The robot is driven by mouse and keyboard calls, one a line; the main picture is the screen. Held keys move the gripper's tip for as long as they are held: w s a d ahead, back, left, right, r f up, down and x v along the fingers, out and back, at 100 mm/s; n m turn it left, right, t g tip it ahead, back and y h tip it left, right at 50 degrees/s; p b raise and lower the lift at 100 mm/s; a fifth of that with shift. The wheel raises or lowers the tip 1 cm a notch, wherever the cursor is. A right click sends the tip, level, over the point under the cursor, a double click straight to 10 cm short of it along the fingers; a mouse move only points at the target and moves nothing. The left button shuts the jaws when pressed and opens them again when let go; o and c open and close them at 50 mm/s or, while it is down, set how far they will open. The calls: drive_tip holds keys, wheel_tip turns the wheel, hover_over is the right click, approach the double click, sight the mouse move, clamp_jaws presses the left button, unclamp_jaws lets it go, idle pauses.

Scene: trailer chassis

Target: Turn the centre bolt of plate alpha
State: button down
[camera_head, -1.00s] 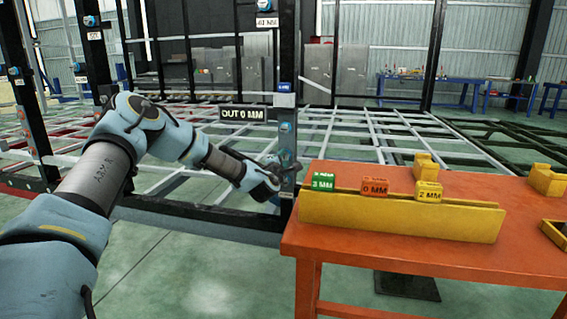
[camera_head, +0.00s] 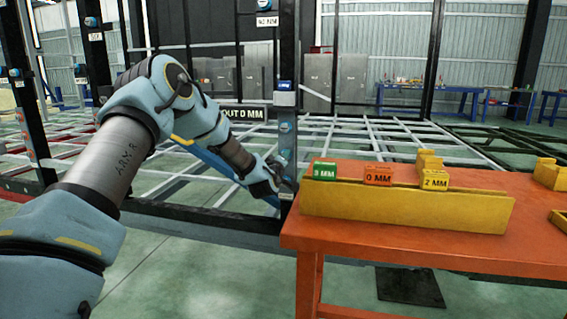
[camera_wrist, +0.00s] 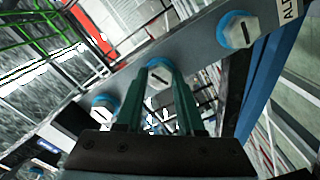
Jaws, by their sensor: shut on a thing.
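Plate alpha is a grey metal strip on the upright post; in the wrist view the plate (camera_wrist: 195,48) runs diagonally with a partly cut-off "AL" label. It carries three pale hex bolts with blue washers and dark slot marks. The centre bolt (camera_wrist: 158,76) sits between the two green fingers of my gripper (camera_wrist: 159,82), which is shut on it. The outer bolts (camera_wrist: 238,31) and (camera_wrist: 102,106) are free on either side. In the head view my gripper (camera_head: 283,186) is at the lower part of the plate (camera_head: 287,148); the centre bolt is hidden there.
An orange table (camera_head: 400,255) stands close right of the post. It holds a yellow rack (camera_head: 405,210) with green, orange and yellow blocks marked with millimetre values. A black "OUT 0 MM" sign (camera_head: 242,113) is left of the post. The chassis frame (camera_head: 380,140) spreads behind.

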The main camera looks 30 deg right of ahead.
drive_tip(key=shift+f+m+b, duration=0.15)
drive_tip(key=shift+m+b, duration=1.45)
drive_tip(key=shift+m, duration=2.4)
drive_tip(key=shift+f+m+b, duration=0.15)
drive_tip(key=shift+m+b, duration=1.45)
drive_tip(key=shift+m, duration=2.4)
drive_tip(key=c, duration=0.5)
unclamp_jaws()
drive_tip(key=shift+r, duration=0.25)
drive_tip(key=v, duration=1.1)
